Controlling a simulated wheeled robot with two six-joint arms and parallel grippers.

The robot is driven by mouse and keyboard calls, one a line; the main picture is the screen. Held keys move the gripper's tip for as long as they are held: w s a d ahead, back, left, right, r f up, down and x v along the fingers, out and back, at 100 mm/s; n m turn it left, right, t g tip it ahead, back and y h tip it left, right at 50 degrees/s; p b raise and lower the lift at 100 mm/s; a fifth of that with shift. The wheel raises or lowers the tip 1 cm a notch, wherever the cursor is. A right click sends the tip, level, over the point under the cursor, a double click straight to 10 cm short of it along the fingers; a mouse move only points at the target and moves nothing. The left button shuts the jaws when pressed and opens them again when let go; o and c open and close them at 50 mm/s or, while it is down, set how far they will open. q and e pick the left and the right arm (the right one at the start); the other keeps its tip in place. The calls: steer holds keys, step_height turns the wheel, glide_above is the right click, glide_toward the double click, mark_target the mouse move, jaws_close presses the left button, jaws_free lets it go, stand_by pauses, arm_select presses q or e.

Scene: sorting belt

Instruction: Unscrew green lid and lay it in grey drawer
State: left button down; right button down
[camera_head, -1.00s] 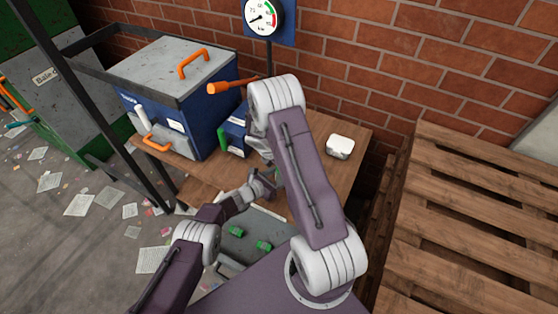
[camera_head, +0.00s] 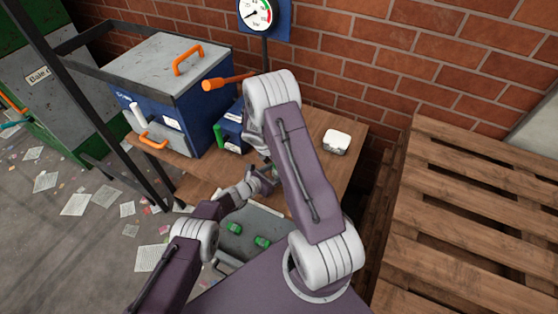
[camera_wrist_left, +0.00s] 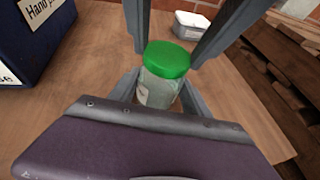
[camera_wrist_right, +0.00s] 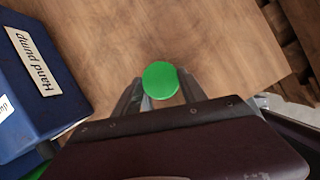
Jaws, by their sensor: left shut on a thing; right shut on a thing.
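A clear jar (camera_wrist_left: 157,90) with a green lid (camera_wrist_left: 167,58) stands upright in the left wrist view. My left gripper (camera_head: 262,181) is shut on the jar's body, with its fingers low on either side of the glass. My right gripper (camera_wrist_right: 160,88) comes from above and is shut on the green lid, which shows as a round disc in the right wrist view (camera_wrist_right: 160,79). The lid still sits on the jar. The grey drawer (camera_head: 238,247) is open below the table front and holds two green pieces (camera_head: 235,228). My right arm hides much of the jar in the head view.
A blue hand pump box (camera_head: 232,128) stands left of the jar, beside a big blue bin (camera_head: 205,118) with orange handles. A small white box (camera_head: 336,142) lies at the table's right. Bare wooden table (camera_head: 320,122) surrounds it. Pallets (camera_head: 470,210) stand at right.

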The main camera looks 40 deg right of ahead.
steer(key=n+t, duration=0.1)
steer(key=n, duration=0.1)
steer(key=n+y, duration=0.1)
steer(key=n, duration=0.2)
steer(key=shift+t, duration=0.4)
steer(key=shift+w+n, duration=0.1)
steer(key=shift+n, duration=0.2)
steer(key=shift+w+r+n+t+y, duration=0.1)
steer(key=shift+n+t+y, duration=0.3)
steer(key=shift+n, duration=0.75)
steer(key=shift+n+t+y, duration=0.3)
steer(key=shift+n+t, duration=0.1)
steer(key=shift+n, duration=0.75)
steer(key=c, duration=0.6)
jaws_free()
